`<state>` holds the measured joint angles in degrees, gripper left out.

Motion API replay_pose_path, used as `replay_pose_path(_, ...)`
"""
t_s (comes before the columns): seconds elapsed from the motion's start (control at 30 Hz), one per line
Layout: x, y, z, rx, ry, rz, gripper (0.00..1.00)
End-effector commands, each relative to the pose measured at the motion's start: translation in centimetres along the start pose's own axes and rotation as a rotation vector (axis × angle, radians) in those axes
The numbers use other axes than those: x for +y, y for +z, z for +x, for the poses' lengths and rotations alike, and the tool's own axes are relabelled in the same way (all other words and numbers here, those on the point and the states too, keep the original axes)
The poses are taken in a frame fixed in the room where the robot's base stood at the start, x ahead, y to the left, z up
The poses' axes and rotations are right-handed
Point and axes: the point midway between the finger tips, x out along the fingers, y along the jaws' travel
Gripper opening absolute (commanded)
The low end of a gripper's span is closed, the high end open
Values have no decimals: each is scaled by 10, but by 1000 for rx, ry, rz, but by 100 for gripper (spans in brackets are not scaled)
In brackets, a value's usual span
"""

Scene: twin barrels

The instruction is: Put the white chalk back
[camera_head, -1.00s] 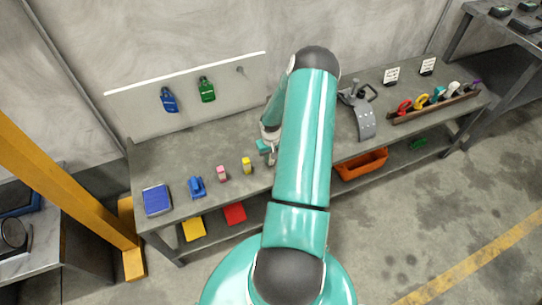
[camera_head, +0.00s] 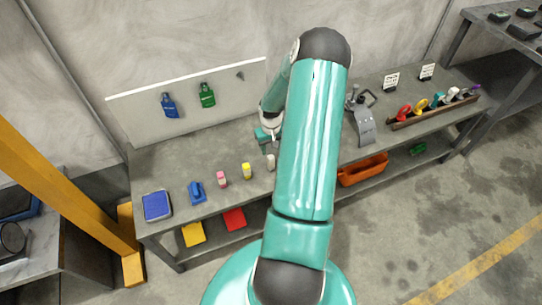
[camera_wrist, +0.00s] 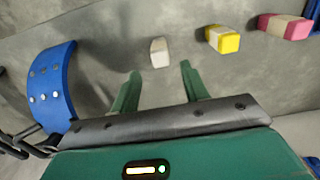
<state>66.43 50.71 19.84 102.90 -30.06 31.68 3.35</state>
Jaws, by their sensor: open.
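The white chalk (camera_head: 270,162) is a small pale block on the grey workbench, at the right end of a row with the yellow chalk (camera_head: 247,171) and the pink chalk (camera_head: 221,179). In the wrist view the white chalk (camera_wrist: 159,53) lies just beyond my fingertips, between their lines, with bench surface around it. My gripper (camera_wrist: 160,72) is open, and its two green fingers hold nothing. In the head view my gripper (camera_head: 266,136) is behind the white chalk, on the wall side, and partly hidden by my arm.
A blue tool (camera_head: 196,191) and blue pad (camera_head: 156,205) are left of the chalks. A grey clamp-like tool (camera_head: 364,127) stands to the right, before a rack (camera_head: 432,113) of coloured items. A whiteboard (camera_head: 235,98) with blue and green bottles backs the bench.

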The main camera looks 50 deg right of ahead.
Motion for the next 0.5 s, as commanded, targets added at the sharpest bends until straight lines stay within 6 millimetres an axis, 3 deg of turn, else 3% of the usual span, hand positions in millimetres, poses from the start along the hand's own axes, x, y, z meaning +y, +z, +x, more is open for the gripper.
replay_pose_path(0.17,0,0,-23,0,0,2,45)
replay_pose_path(0.5,-5,-2,-36,4,8,-11,45)
